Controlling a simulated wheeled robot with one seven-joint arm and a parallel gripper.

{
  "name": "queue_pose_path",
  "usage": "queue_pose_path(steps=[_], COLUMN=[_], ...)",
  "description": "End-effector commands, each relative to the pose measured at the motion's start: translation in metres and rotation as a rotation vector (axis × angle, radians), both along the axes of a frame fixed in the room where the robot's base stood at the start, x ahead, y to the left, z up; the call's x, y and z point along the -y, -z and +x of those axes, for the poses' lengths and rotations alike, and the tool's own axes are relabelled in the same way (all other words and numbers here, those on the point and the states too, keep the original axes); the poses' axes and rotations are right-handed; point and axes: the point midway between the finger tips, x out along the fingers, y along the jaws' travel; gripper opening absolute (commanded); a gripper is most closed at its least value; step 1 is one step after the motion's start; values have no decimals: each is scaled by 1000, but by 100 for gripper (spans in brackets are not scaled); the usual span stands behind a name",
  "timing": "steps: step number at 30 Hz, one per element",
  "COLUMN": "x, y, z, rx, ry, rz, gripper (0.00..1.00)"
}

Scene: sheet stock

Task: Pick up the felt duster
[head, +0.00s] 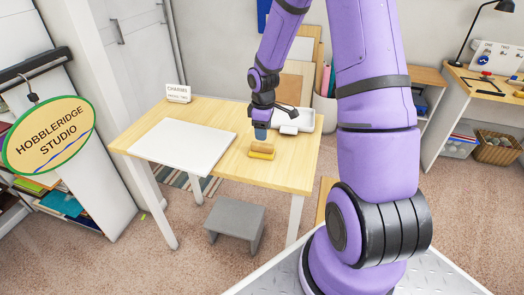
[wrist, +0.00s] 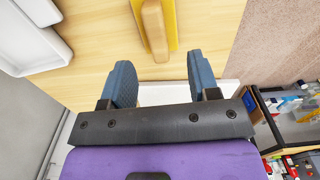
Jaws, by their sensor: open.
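The felt duster (head: 261,150) lies on the wooden table (head: 218,113), to the right of a white sheet. It has a wooden grip on a yellow base. In the wrist view the duster (wrist: 154,28) is at the top middle, partly cut off by the frame edge. My gripper (head: 261,134) is above and just behind the duster in the head view. In the wrist view my gripper's two blue fingers (wrist: 160,80) are spread apart with nothing between them. The duster is beyond the fingertips, roughly in line with the gap.
A white tray (head: 304,122) sits right of my gripper; it also shows in the wrist view (wrist: 32,50). A large white sheet (head: 183,144) covers the table's left part. A small sign (head: 178,94) stands at the back left. A grey stool (head: 235,219) stands in front.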

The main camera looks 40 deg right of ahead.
Motion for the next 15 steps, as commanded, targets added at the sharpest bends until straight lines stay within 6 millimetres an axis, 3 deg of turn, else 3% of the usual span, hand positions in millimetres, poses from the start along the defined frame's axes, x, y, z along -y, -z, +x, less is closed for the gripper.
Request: queue_pose_path(steps=[15], x=[-1], y=[50], z=[5], rx=[-3], ry=[0], rz=[0], gripper=[55])
